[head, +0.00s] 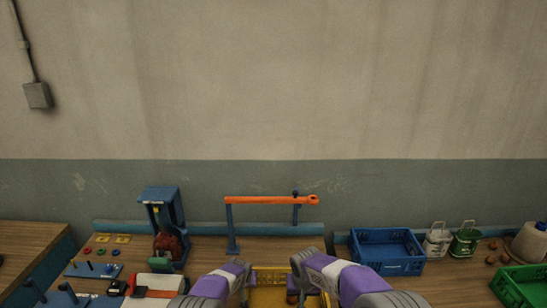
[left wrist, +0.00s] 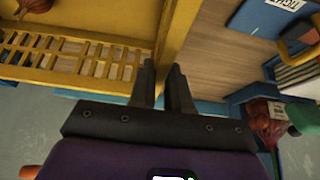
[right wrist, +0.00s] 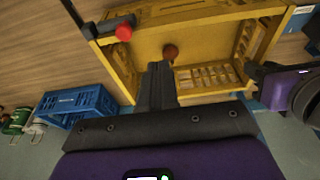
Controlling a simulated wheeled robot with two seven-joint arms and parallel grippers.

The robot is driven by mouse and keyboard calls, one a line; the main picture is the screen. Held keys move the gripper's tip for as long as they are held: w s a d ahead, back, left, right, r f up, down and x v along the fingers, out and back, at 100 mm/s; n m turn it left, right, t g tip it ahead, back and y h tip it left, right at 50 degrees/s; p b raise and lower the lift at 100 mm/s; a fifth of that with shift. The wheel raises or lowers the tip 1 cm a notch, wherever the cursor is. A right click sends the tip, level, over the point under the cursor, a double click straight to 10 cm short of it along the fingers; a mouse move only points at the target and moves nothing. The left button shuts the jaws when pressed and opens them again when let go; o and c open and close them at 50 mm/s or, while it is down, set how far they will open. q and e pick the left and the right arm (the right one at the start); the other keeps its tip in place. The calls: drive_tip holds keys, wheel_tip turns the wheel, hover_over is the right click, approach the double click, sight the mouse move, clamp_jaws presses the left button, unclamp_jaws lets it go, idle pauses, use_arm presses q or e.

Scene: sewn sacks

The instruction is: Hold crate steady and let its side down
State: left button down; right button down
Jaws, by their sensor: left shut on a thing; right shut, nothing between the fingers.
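The yellow crate (head: 270,271) stands on the bench at the bottom middle of the head view, largely hidden by my arms. Its slatted wall (left wrist: 70,62) and an upright edge show in the left wrist view. My left gripper (left wrist: 166,72) is shut on the crate's edge. My right gripper (right wrist: 158,68) is shut and empty, over the crate in the right wrist view. A red knob (right wrist: 123,32) on a dark bar sits at a crate corner, left of these fingers. A brown round thing (right wrist: 171,52) lies in the crate. I cannot tell which side lets down.
A blue crate (head: 385,250), a white tin (head: 437,240) and a green tin (head: 465,242) stand to the right. A green crate (head: 520,287) is at the far right. An orange bar (head: 270,199) on blue posts stands behind. A blue stand (head: 160,215) is at left.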

drive_tip(key=x, duration=0.9)
drive_tip(key=shift+f, duration=0.35)
drive_tip(key=shift+s, duration=1.7)
drive_tip(key=shift+s+f, duration=0.25)
drive_tip(key=shift+s, duration=0.4)
drive_tip(key=shift+s+f, duration=0.25)
drive_tip(key=shift+s, duration=0.35)
